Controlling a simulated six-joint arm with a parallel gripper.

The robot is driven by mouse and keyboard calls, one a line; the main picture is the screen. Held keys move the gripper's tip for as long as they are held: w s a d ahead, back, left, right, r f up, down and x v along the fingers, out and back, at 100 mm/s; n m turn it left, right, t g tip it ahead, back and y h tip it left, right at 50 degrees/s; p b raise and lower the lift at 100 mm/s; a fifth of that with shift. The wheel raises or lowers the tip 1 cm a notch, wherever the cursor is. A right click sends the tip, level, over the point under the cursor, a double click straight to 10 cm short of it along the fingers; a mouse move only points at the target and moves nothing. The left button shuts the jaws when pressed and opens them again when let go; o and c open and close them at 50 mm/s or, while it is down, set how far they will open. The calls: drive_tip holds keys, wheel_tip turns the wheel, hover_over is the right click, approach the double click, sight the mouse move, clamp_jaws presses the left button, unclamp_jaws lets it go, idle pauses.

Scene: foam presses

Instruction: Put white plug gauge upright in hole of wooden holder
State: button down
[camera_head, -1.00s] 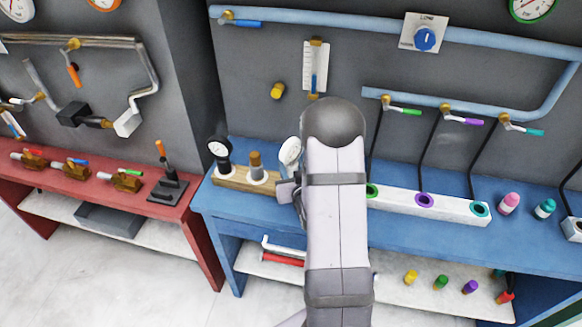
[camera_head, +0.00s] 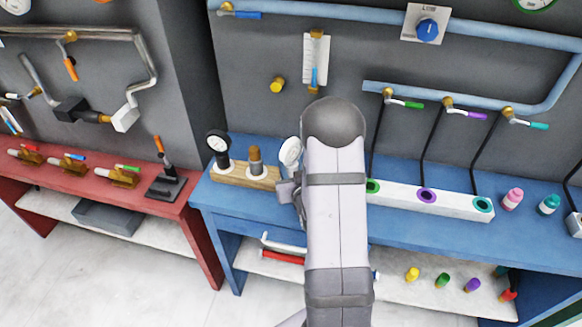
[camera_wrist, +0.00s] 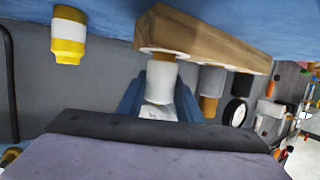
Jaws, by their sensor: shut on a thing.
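The wooden holder (camera_head: 234,176) lies on the blue bench, left of my arm. It also shows at the top of the wrist view (camera_wrist: 200,38), upside down. The white plug gauge (camera_head: 290,151) is at the holder's right end, roughly in line with its collar. In the wrist view my gripper (camera_wrist: 158,103) is shut on the white gauge (camera_wrist: 160,78). A short tan section shows between its white body and the holder's white collar (camera_wrist: 170,52). How deep it sits in the hole I cannot tell. In the head view my arm hides much of the gripper.
A black gauge (camera_head: 218,146) and a grey gauge with a brown grip (camera_head: 255,160) stand in the holder's other holes. A white block with coloured rings (camera_head: 455,203) lies right of my arm. Pink (camera_head: 512,198) and teal (camera_head: 548,204) bottles stand beyond it.

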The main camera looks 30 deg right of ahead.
drive_tip(key=shift+f+b, duration=0.3)
drive_tip(key=c, duration=1.2)
unclamp_jaws()
drive_tip(key=shift+f, duration=0.1)
drive_tip(key=shift+s, duration=0.2)
drive_tip(key=shift+s+a+r+b, duration=0.2)
drive_tip(key=shift+s+r+b, duration=0.1)
drive_tip(key=shift+s, duration=0.25)
drive_tip(key=p+v, duration=0.3)
drive_tip(key=v, duration=0.2)
drive_tip(key=shift+s+a+r+p, duration=0.1)
drive_tip(key=shift+s+r+p, duration=0.05)
drive_tip(key=shift+s+p, duration=0.2)
